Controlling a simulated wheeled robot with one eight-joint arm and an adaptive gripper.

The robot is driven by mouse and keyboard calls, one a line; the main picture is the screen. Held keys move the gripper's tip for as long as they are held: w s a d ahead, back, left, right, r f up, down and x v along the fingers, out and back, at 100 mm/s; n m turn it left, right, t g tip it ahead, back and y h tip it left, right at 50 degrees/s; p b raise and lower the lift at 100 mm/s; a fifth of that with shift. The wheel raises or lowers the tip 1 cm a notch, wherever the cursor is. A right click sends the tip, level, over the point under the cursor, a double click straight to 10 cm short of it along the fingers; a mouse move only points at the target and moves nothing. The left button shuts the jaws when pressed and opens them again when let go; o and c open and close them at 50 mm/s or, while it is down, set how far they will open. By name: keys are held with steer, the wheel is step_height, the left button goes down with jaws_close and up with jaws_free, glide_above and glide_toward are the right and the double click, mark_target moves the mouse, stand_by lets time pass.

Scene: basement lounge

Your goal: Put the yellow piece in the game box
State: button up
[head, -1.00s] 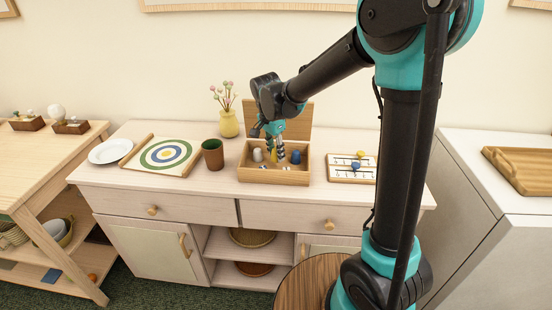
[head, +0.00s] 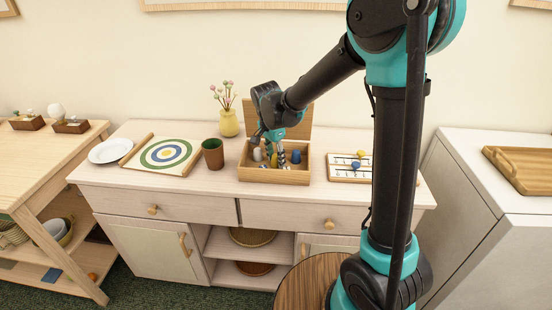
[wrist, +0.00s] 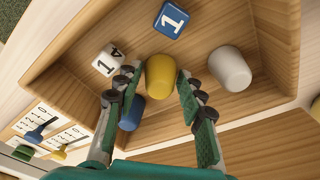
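The game box (head: 275,177) is an open wooden box on the sideboard, its lid raised at the back. The yellow piece (wrist: 160,76) is inside the box outline between the fingers of my gripper (wrist: 156,88). The fingers stand apart, with a visible gap at the left one; whether the right one touches is hard to tell. In the head view, my gripper (head: 274,155) reaches down into the box and partly hides the pieces. Whether the yellow piece rests on the box floor is unclear.
In the box are a white piece (wrist: 229,68), a blue piece (wrist: 130,113), a blue die (wrist: 169,19) and a white die (wrist: 108,60). A scoreboard (head: 340,172) lies right of the box. A brown cup (head: 212,153) and yellow vase (head: 228,124) stand left.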

mark_target(272, 165)
step_height(272, 165, up, 12)
steer(key=s+a, duration=0.1)
steer(key=shift+a, duration=0.15)
steer(key=shift+s, duration=0.1)
steer(key=shift+c, duration=0.4)
stand_by(0.7)
